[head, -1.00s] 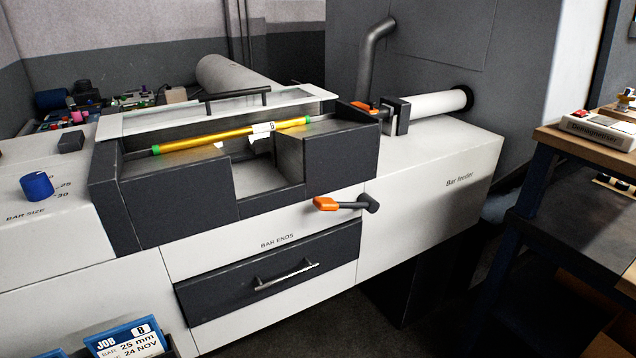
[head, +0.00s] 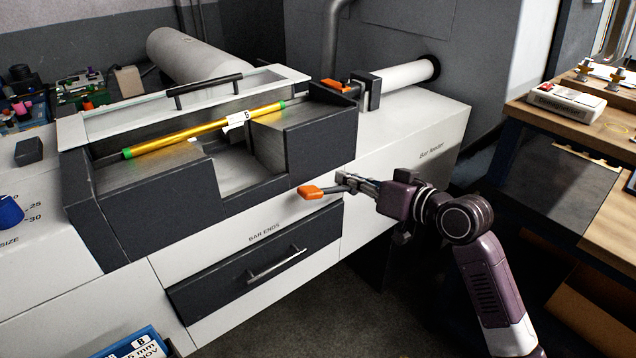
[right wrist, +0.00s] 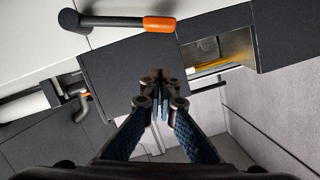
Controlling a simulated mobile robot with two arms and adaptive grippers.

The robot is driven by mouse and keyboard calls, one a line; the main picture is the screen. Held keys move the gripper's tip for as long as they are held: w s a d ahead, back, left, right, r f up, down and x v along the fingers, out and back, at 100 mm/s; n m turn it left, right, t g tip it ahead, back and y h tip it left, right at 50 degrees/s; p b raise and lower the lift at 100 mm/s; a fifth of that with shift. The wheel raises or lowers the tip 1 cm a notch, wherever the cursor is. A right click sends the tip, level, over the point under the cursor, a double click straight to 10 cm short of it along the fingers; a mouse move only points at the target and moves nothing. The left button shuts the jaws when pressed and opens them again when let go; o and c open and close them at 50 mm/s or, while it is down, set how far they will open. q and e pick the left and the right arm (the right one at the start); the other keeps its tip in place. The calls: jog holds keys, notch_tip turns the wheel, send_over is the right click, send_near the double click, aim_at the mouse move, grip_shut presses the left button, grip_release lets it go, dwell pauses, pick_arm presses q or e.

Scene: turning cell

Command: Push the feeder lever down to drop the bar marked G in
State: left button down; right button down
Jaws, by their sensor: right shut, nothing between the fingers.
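A lever with an orange grip (head: 311,191) and a dark arm sticks out from the white front of the bar feeder (head: 436,136), pointing left, roughly level. The right wrist view shows its orange grip (right wrist: 158,24) at the top. My right gripper (head: 352,181) is shut and empty, overlapping the lever's pivot end in the head view. In the right wrist view its fingertips (right wrist: 160,84) are apart from the lever. A gold bar (head: 180,134) with green ends and a white tag, seemingly marked G, lies across the dark trough (head: 125,203). My left gripper is out of view.
A raised clear cover with a black handle (head: 205,85) is behind the bar. Another orange handle (head: 332,86) sits by the tube clamp. Below the lever is the BAR ENDS drawer (head: 225,285). A wooden bench (head: 600,125) stands at right.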

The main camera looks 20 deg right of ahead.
jog(key=p, duration=0.2)
send_over(313, 198)
jog(key=d, duration=0.3)
jog(key=f, duration=0.2)
jog(key=a+f, duration=0.1)
jog(key=f, duration=0.2)
jog(key=shift+w+a+f, duration=0.1)
jog(key=shift+a+f, duration=0.15)
jog(key=shift+f, duration=0.05)
jog(key=shift+s+a+f+n+h+b, duration=0.15)
jog(key=shift+a+f+n, duration=0.1)
jog(key=shift+f, duration=0.2)
jog(key=shift+s+a+f+n+h+b, duration=0.15)
jog(key=shift+f+n, duration=0.15)
jog(key=shift+f, duration=0.2)
jog(key=shift+a+f+n+b, duration=0.1)
jog(key=shift+a+f+n, duration=0.15)
jog(key=shift+f, duration=0.2)
notch_tip(313, 198, down, 9)
jog(key=n+h+b, duration=0.2)
jog(key=n+b, duration=0.1)
jog(key=n, duration=0.2)
jog(key=shift+s+a+r+t, duration=0.15)
jog(key=shift+a+r+t, duration=0.05)
jog(key=shift+a+t, duration=0.2)
